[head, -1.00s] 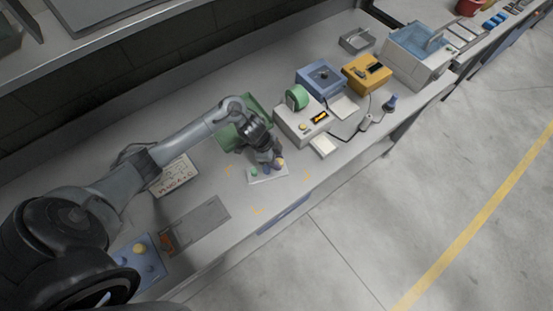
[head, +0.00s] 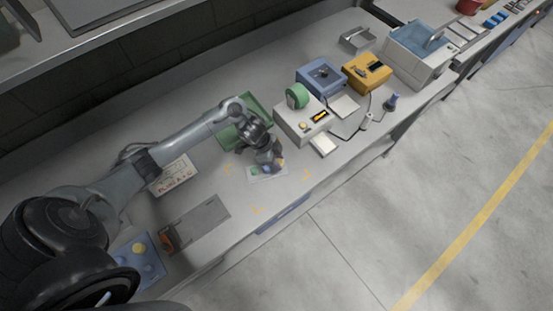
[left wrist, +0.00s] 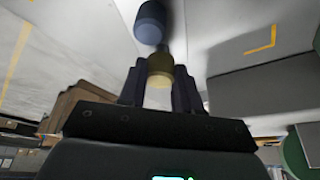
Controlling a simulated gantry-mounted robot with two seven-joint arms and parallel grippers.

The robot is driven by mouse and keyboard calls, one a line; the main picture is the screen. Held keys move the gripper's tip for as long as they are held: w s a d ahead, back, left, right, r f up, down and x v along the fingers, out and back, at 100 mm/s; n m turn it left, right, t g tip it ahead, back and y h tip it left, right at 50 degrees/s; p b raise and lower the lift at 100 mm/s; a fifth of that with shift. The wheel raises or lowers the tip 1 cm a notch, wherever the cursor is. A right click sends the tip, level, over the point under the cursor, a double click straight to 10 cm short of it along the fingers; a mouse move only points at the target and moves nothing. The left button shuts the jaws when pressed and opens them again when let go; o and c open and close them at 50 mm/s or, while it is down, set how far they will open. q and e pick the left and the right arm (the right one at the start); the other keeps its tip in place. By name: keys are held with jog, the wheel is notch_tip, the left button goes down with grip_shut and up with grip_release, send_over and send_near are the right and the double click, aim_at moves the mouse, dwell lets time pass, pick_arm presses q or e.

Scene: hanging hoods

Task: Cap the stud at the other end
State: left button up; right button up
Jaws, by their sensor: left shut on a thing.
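My left gripper (head: 272,163) is over the small pale plate (head: 282,174) near the bench's front edge. In the left wrist view the gripper (left wrist: 160,85) is shut on a yellow cap (left wrist: 160,66), which sits between its two dark fingers. A blue cap (left wrist: 150,22) stands just beyond the yellow one. In the head view a green piece (head: 254,170) shows at the plate's left part, and a bit of yellow shows at the fingertips. The fingers hide much of the plate, and I cannot tell whether the yellow cap touches a stud. My right gripper is not in view.
A blue tray (head: 152,268) with yellow and blue pieces lies at lower left, beside a grey mat (head: 203,222). A green tray (head: 262,106) is behind the gripper. A white device with a green reel (head: 298,95) stands to the right. Bench around the plate is clear.

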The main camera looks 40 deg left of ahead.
pick_arm(q)
jog(key=shift+f, duration=0.45)
jog(key=shift+f+b, duration=0.45)
jog(key=shift+f, duration=0.05)
dwell(0.5)
jog(key=o, duration=1.1)
jog(key=shift+r, duration=0.1)
